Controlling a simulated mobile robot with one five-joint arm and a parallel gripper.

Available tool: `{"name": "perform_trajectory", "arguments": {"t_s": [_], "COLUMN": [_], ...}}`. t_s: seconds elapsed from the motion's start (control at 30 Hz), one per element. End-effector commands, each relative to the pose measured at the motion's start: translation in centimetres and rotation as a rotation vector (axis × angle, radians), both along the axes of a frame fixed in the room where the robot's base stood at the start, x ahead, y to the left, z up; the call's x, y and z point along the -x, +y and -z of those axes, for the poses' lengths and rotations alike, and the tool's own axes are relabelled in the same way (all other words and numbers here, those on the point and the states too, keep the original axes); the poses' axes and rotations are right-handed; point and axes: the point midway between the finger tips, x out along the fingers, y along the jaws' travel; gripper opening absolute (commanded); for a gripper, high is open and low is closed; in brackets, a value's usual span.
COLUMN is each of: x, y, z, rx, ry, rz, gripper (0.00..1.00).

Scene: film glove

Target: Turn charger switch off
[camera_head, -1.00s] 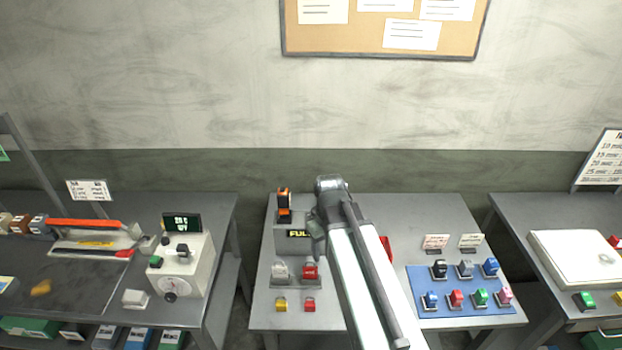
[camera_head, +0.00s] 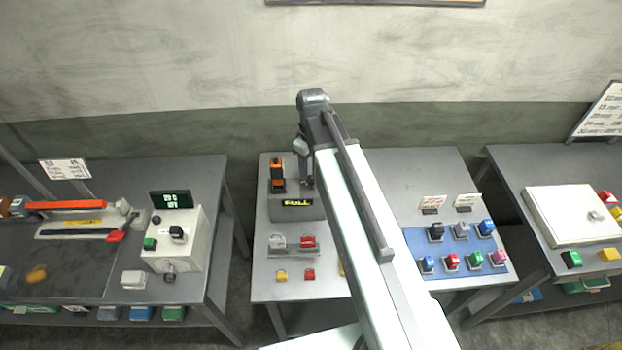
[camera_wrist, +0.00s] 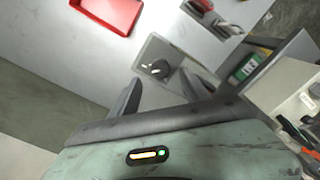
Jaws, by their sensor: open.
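The charger (camera_head: 285,211) is a grey box at the back left of the middle table, with a lit "FULL" display and an orange-and-black battery (camera_head: 277,174) standing at its left. In the head view my gripper (camera_head: 303,160) hangs over the charger's right side, partly hidden by my arm. In the wrist view my gripper (camera_wrist: 164,88) is open and empty, its two fingers apart. A dark knob or switch (camera_wrist: 157,68) on a grey panel (camera_wrist: 180,55) shows just beyond and between the fingers. I cannot tell its setting or whether a finger touches it.
A red tray (camera_wrist: 108,12) lies near in the wrist view. A blue mat (camera_head: 415,243) with several coloured pieces is at right. A white dial box (camera_head: 190,250) stands on the left table.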

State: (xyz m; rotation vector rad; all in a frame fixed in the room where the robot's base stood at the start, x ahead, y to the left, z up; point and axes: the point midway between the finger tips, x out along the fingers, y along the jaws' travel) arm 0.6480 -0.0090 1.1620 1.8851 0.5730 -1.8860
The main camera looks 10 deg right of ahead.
Motion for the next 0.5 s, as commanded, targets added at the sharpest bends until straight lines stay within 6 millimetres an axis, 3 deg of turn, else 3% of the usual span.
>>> {"name": "perform_trajectory", "arguments": {"t_s": [0.03, 0.2, 0.5], "x": [0.0, 0.0, 0.0], "y": [0.0, 0.0, 0.0], "z": [2.0, 4.5, 4.6], "rx": [0.000, 0.000, 0.000], "ry": [0.000, 0.000, 0.000], "rz": [0.000, 0.000, 0.000], "gripper": [0.54, 0.54, 0.54]}}
